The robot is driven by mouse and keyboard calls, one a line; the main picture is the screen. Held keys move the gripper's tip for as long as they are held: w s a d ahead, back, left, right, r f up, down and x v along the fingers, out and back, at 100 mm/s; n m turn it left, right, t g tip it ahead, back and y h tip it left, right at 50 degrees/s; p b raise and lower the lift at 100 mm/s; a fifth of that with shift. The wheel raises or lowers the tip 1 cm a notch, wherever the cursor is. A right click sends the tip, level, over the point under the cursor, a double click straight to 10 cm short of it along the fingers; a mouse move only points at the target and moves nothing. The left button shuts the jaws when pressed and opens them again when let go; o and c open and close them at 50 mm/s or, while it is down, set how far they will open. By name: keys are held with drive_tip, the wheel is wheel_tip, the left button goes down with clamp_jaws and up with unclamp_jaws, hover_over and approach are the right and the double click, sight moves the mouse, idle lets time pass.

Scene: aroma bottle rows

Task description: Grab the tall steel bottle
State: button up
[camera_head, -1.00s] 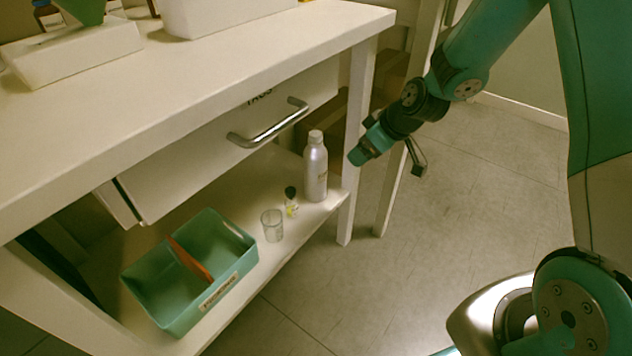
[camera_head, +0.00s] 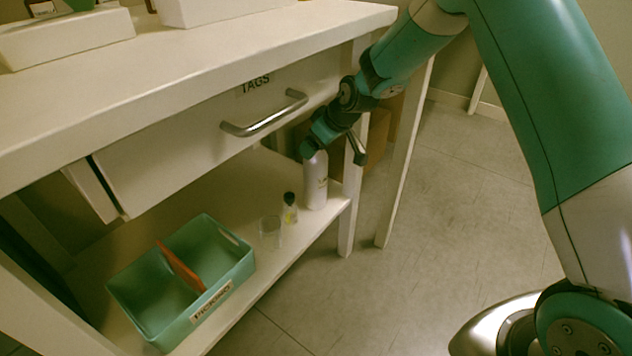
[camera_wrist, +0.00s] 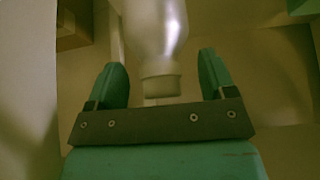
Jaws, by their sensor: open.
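The tall steel bottle (camera_head: 315,183) stands upright on the lower shelf near its right end. Its cap is hidden behind my gripper in the head view. My gripper (camera_head: 308,149) is at the bottle's top, under the table top and to the right of the drawer handle. In the wrist view the bottle (camera_wrist: 155,35) shows its silver shoulder and pale cap between the two green fingers of my gripper (camera_wrist: 163,75). The fingers are open, with a gap on each side of the cap.
A small dark-capped bottle (camera_head: 290,208) and a clear cup (camera_head: 270,231) stand left of the steel bottle. A green divided bin (camera_head: 150,318) is further left on the shelf. The drawer handle (camera_head: 265,117) juts out above. A table leg (camera_head: 349,215) is close on the right.

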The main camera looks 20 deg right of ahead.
drive_tip(key=shift+w+a+f, duration=0.1)
drive_tip(key=shift+f, duration=0.15)
clamp_jaws()
idle(0.3)
